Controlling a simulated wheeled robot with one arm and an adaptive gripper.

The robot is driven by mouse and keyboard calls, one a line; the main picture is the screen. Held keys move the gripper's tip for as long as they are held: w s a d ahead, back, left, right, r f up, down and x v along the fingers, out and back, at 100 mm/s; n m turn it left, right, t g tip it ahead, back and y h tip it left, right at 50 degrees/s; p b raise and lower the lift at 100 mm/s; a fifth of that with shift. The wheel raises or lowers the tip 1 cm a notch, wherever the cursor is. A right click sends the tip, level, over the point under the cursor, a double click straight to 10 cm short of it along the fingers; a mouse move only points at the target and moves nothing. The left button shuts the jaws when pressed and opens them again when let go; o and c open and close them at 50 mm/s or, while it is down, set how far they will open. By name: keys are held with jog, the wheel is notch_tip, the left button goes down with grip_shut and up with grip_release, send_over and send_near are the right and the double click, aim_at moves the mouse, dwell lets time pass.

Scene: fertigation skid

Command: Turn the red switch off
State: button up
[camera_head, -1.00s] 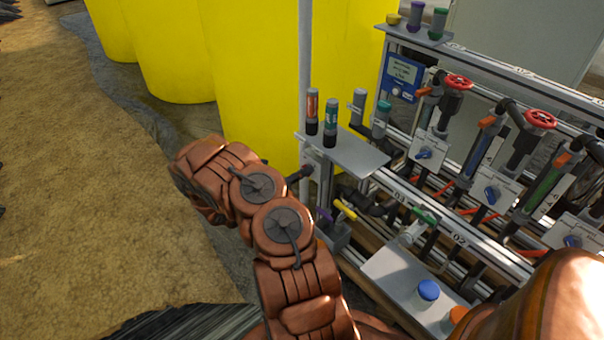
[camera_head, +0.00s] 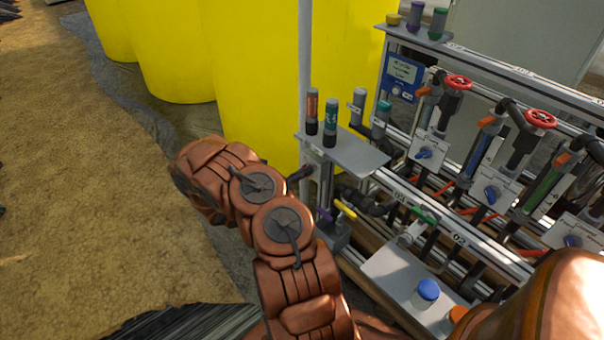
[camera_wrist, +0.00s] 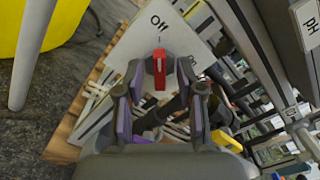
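The red switch (camera_wrist: 160,74) sits on a white panel (camera_wrist: 182,36) in the wrist view. "Off" is printed above it and "On" to its right. The switch's long side runs up and down in the picture, roughly in line with the Off mark. My gripper (camera_wrist: 160,80) is open, with one finger on each side of the switch. Gaps show between the switch and both fingertips; whether they touch it elsewhere I cannot tell. In the head view my arm covers the gripper, and the red switch is not visible there.
Pipes and a pH label (camera_wrist: 309,27) stand to the right in the wrist view. In the head view the skid has red valve wheels (camera_head: 457,82), blue knobs (camera_head: 491,195) and a grey shelf with bottles (camera_head: 345,152). Yellow tanks (camera_head: 250,80) stand behind; open ground lies left.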

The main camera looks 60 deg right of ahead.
jog(key=v, duration=1.2)
dwell(0.6)
jog(key=s+a+r+m+g+y, duration=0.2)
jog(key=s+a+r+m+y, duration=0.2)
jog(key=s+r+m, duration=0.3)
jog(key=s+a+r+m+g+y, duration=0.2)
jog(key=s+a+r+m+y, duration=0.15)
jog(key=r+m, duration=0.5)
jog(key=s+a+r+m+t+y, duration=0.2)
jog(key=s+a+m+y, duration=0.15)
jog(key=a, duration=0.55)
jog(key=s+a+r+m+t+y, duration=0.2)
jog(key=s+a+r+y, duration=0.15)
jog(key=a, duration=0.65)
jog(key=s+a+r+m+t+y, duration=0.1)
jog(key=s+a+m+t+y, duration=0.2)
jog(key=a, duration=0.6)
notch_tip(320, 180, up, 25)
jog(key=s+p, duration=0.2)
jog(key=p, duration=2.1)
jog(key=shift+s+a+r+p, duration=0.15)
jog(key=shift+s+a+p, duration=0.05)
jog(key=shift+p, duration=0.15)
